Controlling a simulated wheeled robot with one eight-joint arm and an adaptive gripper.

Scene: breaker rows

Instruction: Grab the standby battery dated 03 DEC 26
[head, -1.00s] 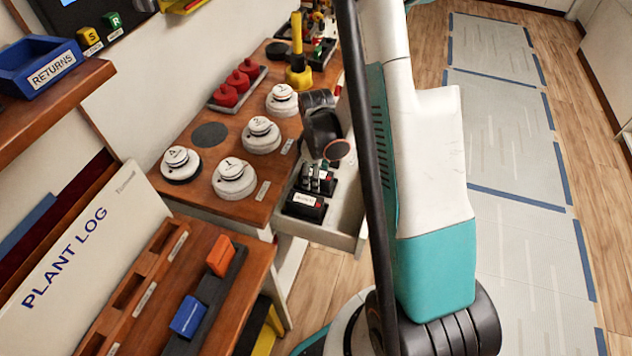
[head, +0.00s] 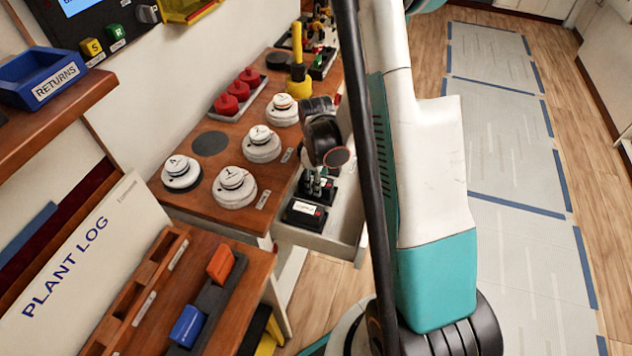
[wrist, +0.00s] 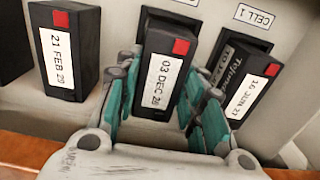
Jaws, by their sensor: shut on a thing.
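In the wrist view, a black battery (wrist: 160,78) with a red corner and a white label stands in the middle. Its label reads 03 DEC and a year that looks like 26. My gripper (wrist: 166,92) has its teal fingers on both sides of this battery, shut on it. A battery labelled 16 JUN 27 (wrist: 247,88) is close at the right, beside the right finger. A battery labelled 21 FEB 29 (wrist: 65,55) is at the left. In the head view, my gripper (head: 316,186) points down into an open drawer. I cannot tell whether the held battery is raised.
The pale drawer (head: 335,246) juts from a wooden bench (head: 205,150) bearing several round white detectors (head: 235,187) and red knobs (head: 238,90). A black battery with a white label (head: 304,213) is at the drawer's front. A blue RETURNS tray (head: 45,75) is on the left shelf.

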